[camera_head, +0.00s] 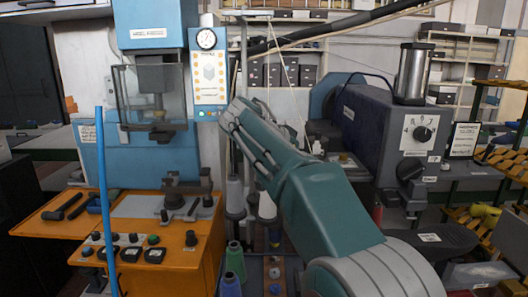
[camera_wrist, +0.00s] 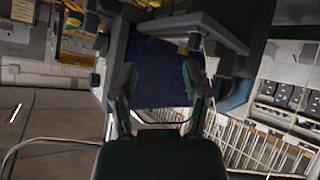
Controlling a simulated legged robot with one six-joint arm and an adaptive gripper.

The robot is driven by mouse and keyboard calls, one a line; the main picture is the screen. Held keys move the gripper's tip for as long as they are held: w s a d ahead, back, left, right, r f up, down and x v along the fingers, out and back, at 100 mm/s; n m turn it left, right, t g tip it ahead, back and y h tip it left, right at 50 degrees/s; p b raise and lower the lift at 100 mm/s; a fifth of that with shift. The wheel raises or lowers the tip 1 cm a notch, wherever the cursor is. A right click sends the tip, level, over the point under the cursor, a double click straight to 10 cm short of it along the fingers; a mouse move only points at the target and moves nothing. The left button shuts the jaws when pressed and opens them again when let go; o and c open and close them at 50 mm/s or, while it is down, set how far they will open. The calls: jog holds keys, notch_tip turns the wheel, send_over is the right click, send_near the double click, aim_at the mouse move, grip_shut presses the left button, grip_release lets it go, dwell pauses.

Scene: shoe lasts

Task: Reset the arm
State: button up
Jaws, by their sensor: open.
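My arm reaches up and forward from the bottom right in the head view, with its teal and grey links in front of the machines. The far end points up and to the left, and my gripper's fingers cannot be made out there. In the wrist view my gripper (camera_wrist: 160,97) shows two dark green fingers standing apart. Nothing shows between the fingertips except the dark blue background behind them. The gripper looks empty.
A blue press with an orange control bench (camera_head: 185,255) stands at the left. A grey machine with a dial (camera_head: 390,130) stands at the right. Thread spools (camera_head: 235,262) stand low between them. Shelves (camera_head: 465,60) line the back, and wooden racks stand at far right.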

jog(key=s+d+f+n+y, duration=0.3)
jog(key=s, duration=0.6)
jog(key=s+d+f+n+y, duration=0.2)
jog(key=s+d+f+n, duration=0.15)
jog(key=s, duration=0.45)
jog(key=s+f+n+y, duration=0.2)
jog(key=s+f+y, duration=0.2)
jog(key=s+f, duration=0.8)
jog(key=s, duration=0.4)
jog(key=shift+s+a+f, duration=0.15)
jog(key=shift+s+a, duration=0.1)
